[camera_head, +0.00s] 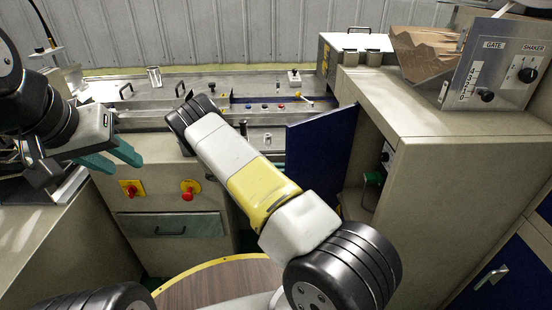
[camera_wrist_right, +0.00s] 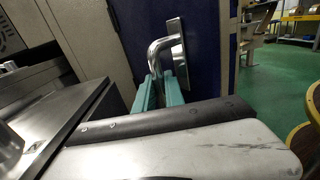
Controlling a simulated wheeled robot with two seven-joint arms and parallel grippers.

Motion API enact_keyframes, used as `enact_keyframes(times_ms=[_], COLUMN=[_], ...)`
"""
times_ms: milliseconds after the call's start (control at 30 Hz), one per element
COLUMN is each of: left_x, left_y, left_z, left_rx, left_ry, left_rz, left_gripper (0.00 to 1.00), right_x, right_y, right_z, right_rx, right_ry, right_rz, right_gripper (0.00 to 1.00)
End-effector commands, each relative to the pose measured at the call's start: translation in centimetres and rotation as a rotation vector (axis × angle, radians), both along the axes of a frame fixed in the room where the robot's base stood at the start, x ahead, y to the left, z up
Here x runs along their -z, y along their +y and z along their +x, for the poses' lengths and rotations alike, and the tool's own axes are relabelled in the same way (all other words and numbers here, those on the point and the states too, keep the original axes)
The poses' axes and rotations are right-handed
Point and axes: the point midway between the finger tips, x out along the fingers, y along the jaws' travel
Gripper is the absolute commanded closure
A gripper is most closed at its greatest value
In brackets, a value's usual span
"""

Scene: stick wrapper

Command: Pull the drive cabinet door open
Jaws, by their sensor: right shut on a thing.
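The dark blue cabinet door (camera_head: 318,150) stands swung out from the beige cabinet (camera_head: 425,170) in the head view, with a dark opening beside it. In the right wrist view the blue door (camera_wrist_right: 205,70) carries a chrome lever handle (camera_wrist_right: 174,48). My right gripper (camera_wrist_right: 165,88) has its teal fingers shut on the lever of this handle.
A green-marked part (camera_head: 373,180) shows in the cabinet opening. Another blue panel with a handle (camera_head: 490,276) is at the lower right. A machine front with a red knob (camera_head: 187,193) and a drawer (camera_head: 170,225) stands at the left. Green floor (camera_wrist_right: 275,75) is clear beyond the door.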

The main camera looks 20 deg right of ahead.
Motion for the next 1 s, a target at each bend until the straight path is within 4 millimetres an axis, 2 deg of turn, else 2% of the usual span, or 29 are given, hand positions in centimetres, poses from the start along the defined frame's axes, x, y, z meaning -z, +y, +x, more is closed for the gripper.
enact_keyframes(times_ms=[200,233,300,333,667,767,1000], left_x=[0.0,0.0,0.0,0.0,0.0,0.0,0.0], left_y=[0.0,0.0,0.0,0.0,0.0,0.0,0.0], left_z=[0.0,0.0,0.0,0.0,0.0,0.0,0.0], left_rx=[0.0,0.0,0.0,0.0,0.0,0.0,0.0], left_ry=[0.0,0.0,0.0,0.0,0.0,0.0,0.0], left_rz=[0.0,0.0,0.0,0.0,0.0,0.0,0.0], left_gripper=[0.64,0.64,0.64,0.64,0.64,0.64,0.64], right_x=[0.0,0.0,0.0,0.0,0.0,0.1,0.1], right_y=[0.0,0.0,0.0,0.0,0.2,1.2,5.1], right_z=[0.0,0.0,0.0,0.0,0.1,0.4,1.6], right_rx=[0.0,0.0,0.0,0.0,-0.001,-0.002,-0.002], right_ry=[0.002,0.002,0.002,0.001,0.0,-0.001,-0.001], right_rz=[0.002,0.002,0.002,0.001,0.001,0.003,0.002], right_gripper=[1.0,0.82,0.69,0.65,0.65,0.65,0.65])
